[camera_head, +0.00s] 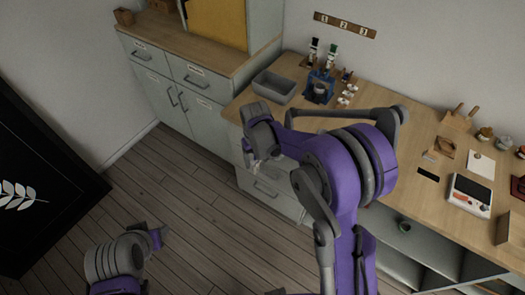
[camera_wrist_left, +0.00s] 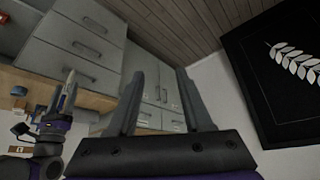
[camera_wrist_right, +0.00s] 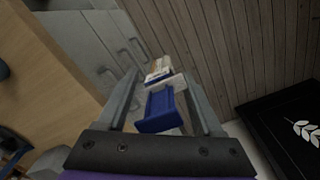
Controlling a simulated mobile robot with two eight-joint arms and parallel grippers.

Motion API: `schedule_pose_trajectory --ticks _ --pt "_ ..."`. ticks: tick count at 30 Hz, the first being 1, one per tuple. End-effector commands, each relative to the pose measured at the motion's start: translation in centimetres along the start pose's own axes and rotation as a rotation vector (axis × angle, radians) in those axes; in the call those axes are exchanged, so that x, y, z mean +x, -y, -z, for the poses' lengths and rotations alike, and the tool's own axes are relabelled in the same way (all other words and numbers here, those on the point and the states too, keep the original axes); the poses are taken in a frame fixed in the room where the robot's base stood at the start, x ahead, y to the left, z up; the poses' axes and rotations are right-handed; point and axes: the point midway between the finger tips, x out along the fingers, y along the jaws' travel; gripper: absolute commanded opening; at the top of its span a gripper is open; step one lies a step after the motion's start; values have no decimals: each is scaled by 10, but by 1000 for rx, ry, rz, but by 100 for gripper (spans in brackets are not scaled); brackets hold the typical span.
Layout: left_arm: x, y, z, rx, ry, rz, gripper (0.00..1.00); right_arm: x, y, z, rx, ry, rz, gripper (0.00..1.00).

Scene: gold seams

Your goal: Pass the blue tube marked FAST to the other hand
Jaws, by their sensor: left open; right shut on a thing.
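The blue tube (camera_wrist_right: 161,108) shows in the right wrist view, with a white collar and a white and orange part at its far end. I cannot read its marking. My right gripper (camera_wrist_right: 165,100) is shut on it. In the head view my right gripper (camera_head: 252,158) hangs in front of the bench drawers, and the tube is hard to make out. My left gripper (camera_wrist_left: 160,92) is open and empty in the left wrist view, its fingers pointing toward grey cabinets. My right arm (camera_wrist_left: 45,140) shows at the left there, apart from the left fingers.
The wooden bench (camera_head: 415,210) carries a grey tray (camera_head: 274,87), a blue stand (camera_head: 320,88), dark and green tubes (camera_head: 331,58), small white cups (camera_head: 346,96) and a white device (camera_head: 470,194). A black panel (camera_head: 45,185) stands at the left. The floor between is clear.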

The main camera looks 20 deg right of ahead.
Motion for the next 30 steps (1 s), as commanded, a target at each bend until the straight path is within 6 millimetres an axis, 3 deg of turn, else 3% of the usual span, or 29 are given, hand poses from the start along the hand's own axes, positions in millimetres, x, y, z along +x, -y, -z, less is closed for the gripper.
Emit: schedule_pose_trajectory --ticks 12,18,22,27,30 --pt "0 0 0 0 0 0 50 -30 110 59 -335 0 0 12" --pt "0 0 0 0 0 0 50 -41 149 82 -461 0 0 12" --pt "0 0 0 0 0 0 50 -45 164 90 -509 0 -1 12" --pt "2 -1 4 26 2 4 76 -47 172 94 -533 0 -1 12" --pt "7 -3 13 96 5 19 76 -47 172 94 -534 0 -1 12"
